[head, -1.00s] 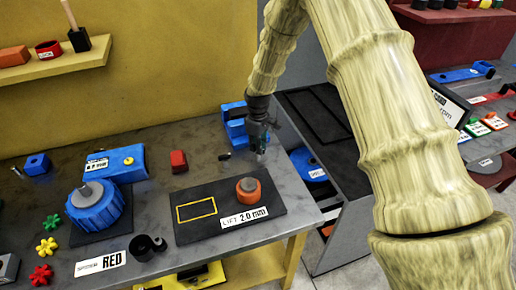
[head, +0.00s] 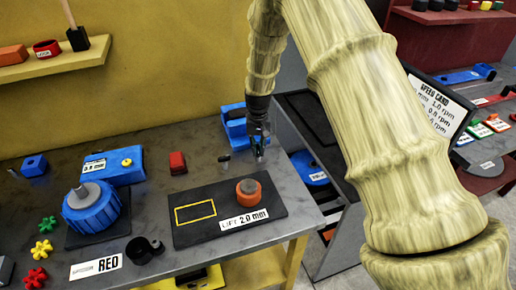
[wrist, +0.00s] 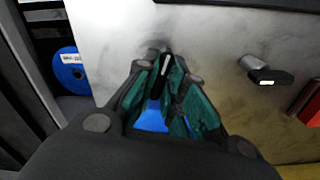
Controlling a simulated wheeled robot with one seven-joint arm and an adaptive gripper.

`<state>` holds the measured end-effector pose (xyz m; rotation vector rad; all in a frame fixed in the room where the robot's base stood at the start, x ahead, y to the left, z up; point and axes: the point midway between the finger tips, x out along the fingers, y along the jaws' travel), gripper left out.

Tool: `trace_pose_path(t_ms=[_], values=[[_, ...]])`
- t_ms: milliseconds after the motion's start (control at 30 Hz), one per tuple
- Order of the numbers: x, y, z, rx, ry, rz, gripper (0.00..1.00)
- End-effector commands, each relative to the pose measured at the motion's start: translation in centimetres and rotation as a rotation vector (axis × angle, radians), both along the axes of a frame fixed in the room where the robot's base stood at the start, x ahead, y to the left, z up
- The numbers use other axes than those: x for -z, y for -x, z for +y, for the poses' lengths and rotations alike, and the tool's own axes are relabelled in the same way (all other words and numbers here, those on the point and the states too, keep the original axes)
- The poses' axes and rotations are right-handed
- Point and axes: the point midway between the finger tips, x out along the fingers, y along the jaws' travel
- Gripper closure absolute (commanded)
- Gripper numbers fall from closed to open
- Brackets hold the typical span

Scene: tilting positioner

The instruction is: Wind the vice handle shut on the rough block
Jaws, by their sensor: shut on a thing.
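The blue vice (head: 233,125) stands at the back right of the grey bench, partly hidden behind my gripper and wrist. My gripper (head: 259,150) points down in front of it. In the wrist view my gripper (wrist: 165,72) is shut on a dark handle piece (wrist: 165,64) with a pale strip, which shows between the fingertips. Blue of the vice also shows between the fingers in the wrist view (wrist: 150,120). I cannot make out the rough block or the gap of the vice jaws.
A small dark piece (head: 224,158) lies left of my gripper, with a red block (head: 178,162) farther left. A dark plate (head: 190,232) with an orange knob (head: 249,191) is in front. A blue positioner (head: 92,212) stands at left. The bench's right edge is close.

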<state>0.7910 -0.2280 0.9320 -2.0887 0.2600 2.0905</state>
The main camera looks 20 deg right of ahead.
Motion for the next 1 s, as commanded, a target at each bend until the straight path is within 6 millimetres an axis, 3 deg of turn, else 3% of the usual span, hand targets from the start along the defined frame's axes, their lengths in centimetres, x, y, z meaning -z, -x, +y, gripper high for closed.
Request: trace_pose_path(t_ms=[600, 1000], values=[[-0.18, -0.20, -0.07, 0.564, 0.001, -0.005, 1.00], [-0.17, -0.21, -0.07, 0.785, 0.000, -0.005, 1.00]])
